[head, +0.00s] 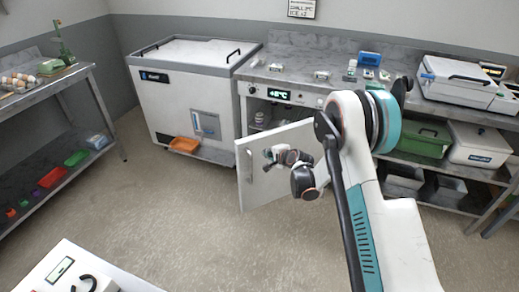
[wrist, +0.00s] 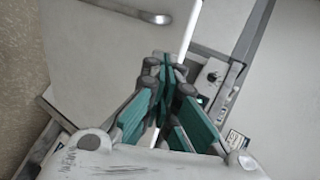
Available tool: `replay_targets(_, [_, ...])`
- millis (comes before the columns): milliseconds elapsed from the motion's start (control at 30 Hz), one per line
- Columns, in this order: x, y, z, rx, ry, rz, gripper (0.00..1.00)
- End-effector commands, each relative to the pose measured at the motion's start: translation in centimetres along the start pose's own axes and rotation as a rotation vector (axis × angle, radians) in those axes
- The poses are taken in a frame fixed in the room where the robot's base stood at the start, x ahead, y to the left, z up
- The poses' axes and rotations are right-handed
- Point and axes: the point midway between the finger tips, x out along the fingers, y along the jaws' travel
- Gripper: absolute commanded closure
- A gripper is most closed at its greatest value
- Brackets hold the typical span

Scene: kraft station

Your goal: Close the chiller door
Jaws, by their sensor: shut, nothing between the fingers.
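The chiller door (head: 277,180) is a white panel with a bar handle (head: 249,165) near its left edge. It stands open, swung out in front of the chiller under the counter. The chiller's display (head: 278,94) is lit above the opening. My gripper (head: 270,155) is at the door's upper part in the head view, but whether it touches is unclear. In the wrist view my gripper (wrist: 167,66) has its teal fingers together and empty, close to the door's edge. The door (wrist: 110,45) fills the upper left there, with its handle (wrist: 138,12) at the top.
A green bin (head: 425,139) and a white bin (head: 478,145) sit on the right shelf.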

Motion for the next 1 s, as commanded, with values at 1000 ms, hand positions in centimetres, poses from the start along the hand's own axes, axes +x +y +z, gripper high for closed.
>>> replay_targets(1000, [12.4, -2.0, 0.1, -0.003, -0.001, 0.002, 1.00])
